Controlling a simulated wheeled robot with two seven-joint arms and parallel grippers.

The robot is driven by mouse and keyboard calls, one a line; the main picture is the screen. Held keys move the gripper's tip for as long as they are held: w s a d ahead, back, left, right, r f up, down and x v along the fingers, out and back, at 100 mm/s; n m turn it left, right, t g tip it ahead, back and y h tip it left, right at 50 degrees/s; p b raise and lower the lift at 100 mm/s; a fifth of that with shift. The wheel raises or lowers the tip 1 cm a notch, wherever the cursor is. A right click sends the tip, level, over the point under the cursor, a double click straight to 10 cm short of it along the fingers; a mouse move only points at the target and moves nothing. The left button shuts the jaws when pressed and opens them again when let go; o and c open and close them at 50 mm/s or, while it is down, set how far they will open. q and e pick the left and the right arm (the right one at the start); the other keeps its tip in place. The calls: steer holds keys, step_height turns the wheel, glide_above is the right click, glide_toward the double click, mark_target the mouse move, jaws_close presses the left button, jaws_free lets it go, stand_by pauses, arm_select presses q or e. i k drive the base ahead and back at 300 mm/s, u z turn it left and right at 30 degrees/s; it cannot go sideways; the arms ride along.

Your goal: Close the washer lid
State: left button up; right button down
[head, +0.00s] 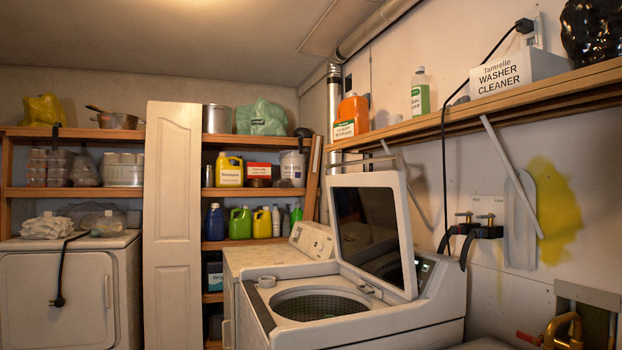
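The washer (410,325) is a white top-loading machine at the lower centre right of the head view. Its lid (367,228) stands raised, tilted back a little from upright, with a dark panel framed in white. The round drum opening (318,304) is uncovered and shows a perforated tub. Neither of my grippers is in the head view, so where they are relative to the lid cannot be seen.
A wooden wall shelf (480,105) with bottles and a washer cleaner box (518,73) runs above the washer on the right. Another white machine (275,258) stands beside the washer. A white door panel (172,225) leans before the back shelves. A brass tap (563,330) is at lower right.

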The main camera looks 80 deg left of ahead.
mark_target(369, 211)
steer(key=u, duration=2.3)
